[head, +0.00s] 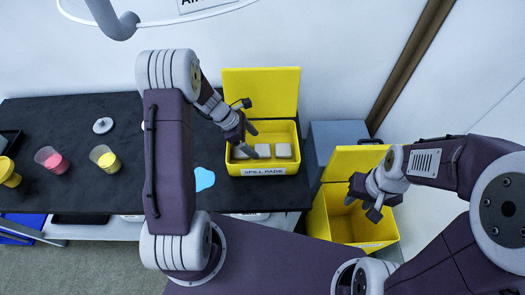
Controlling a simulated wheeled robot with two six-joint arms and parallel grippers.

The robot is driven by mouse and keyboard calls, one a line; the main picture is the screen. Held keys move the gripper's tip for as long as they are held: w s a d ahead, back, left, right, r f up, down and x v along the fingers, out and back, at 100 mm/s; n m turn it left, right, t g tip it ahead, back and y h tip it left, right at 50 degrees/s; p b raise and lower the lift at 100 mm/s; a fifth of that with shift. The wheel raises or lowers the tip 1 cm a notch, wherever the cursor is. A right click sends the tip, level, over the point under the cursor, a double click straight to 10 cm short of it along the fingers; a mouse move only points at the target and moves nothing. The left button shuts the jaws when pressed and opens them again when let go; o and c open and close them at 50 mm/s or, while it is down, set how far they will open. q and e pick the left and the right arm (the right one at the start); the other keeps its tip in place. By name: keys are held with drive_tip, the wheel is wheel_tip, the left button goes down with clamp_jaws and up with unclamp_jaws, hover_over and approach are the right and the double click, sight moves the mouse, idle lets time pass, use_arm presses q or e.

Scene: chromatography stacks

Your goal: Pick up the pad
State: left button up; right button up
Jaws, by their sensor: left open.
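Several grey pads sit side by side in the open yellow box (291,129) labelled SPILL PADS, on the black bench. The middle pad (263,150) and the right pad (284,151) show clearly; the left pad (239,154) is partly covered by my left gripper. My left gripper (253,143) is open and empty, over the left part of the box, with its fingertips near the left and middle pads. Contact with a pad cannot be told. My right gripper (362,209) is open and empty over the yellow bin (325,222) at the right.
A light-blue spill (204,179) lies on the bench (108,194) left of the box. Cups with pink (52,160) and yellow (105,159) contents stand further left. The box's raised lid (262,90) stands behind it. A grey cabinet (336,134) is at the right.

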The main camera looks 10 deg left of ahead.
sight(262, 150)
use_arm(q)
drive_tip(key=x, duration=0.4)
drive_tip(key=shift+w+d+f, duration=0.1)
drive_tip(key=shift+w+d, duration=0.05)
drive_tip(key=shift+d, duration=0.05)
drive_tip(key=shift+w+d+f, duration=0.1)
drive_tip(key=shift+d+f, duration=0.05)
drive_tip(key=shift+f, duration=0.05)
drive_tip(key=c, duration=1.4)
drive_tip(key=shift+r, duration=0.1)
